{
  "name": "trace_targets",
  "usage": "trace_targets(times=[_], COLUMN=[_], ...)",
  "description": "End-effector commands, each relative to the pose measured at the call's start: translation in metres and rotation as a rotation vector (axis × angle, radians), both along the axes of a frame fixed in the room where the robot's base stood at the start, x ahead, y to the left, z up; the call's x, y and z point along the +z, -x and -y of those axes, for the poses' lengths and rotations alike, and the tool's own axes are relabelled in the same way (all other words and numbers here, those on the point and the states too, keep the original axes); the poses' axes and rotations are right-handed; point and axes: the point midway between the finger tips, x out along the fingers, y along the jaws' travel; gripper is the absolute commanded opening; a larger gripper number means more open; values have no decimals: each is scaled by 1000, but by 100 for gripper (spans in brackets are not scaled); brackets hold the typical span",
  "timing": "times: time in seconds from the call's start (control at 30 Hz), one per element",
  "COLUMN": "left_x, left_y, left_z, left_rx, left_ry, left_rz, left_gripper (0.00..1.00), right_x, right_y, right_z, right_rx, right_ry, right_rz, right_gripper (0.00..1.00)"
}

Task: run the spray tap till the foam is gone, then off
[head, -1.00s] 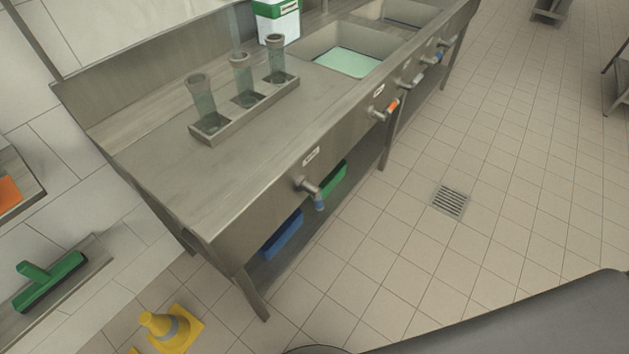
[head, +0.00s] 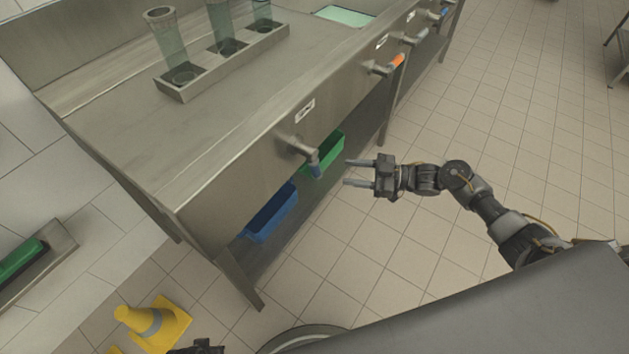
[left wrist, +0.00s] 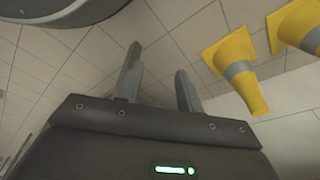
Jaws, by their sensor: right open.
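A tap with a blue-tipped handle (head: 315,166) sticks out of the counter's front panel, its tip pointing down. Further along are an orange-tipped tap (head: 397,62), a grey one (head: 414,39) and another blue-tipped one (head: 443,12). Their labels are too small to read, so I cannot tell which is the spray tap. Pale green liquid or foam (head: 343,15) shows in a sink at the top edge. My right gripper (head: 347,172) is open and empty, just right of the nearest tap, not touching it. My left gripper (left wrist: 158,65) is open and empty above the floor.
Three clear cylinders, one here (head: 167,45), stand in a metal tray (head: 215,70) on the counter. Blue (head: 270,214) and green (head: 326,155) bins sit below.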

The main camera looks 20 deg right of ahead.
Motion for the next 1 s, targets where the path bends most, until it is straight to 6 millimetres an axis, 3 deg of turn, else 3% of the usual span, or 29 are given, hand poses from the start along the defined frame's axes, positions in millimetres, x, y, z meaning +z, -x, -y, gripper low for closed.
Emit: trace_targets(times=[0.1,0.23,0.47,1.0], left_x=[11,21,21,5], left_y=[-7,-10,-9,-4], left_z=[1,1,1,0], left_rx=[4,5,4,2], left_ry=[2,2,2,1], left_rz=[14,18,16,8], left_gripper=[36,36,36,36], right_x=[29,44,47,46], right_y=[11,18,16,-9], right_z=[-3,-5,-15,-99], right_rx=[127,181,186,181], right_ry=[-19,-27,-32,-30], right_rz=[52,67,67,67], right_gripper=[45,45,45,45])
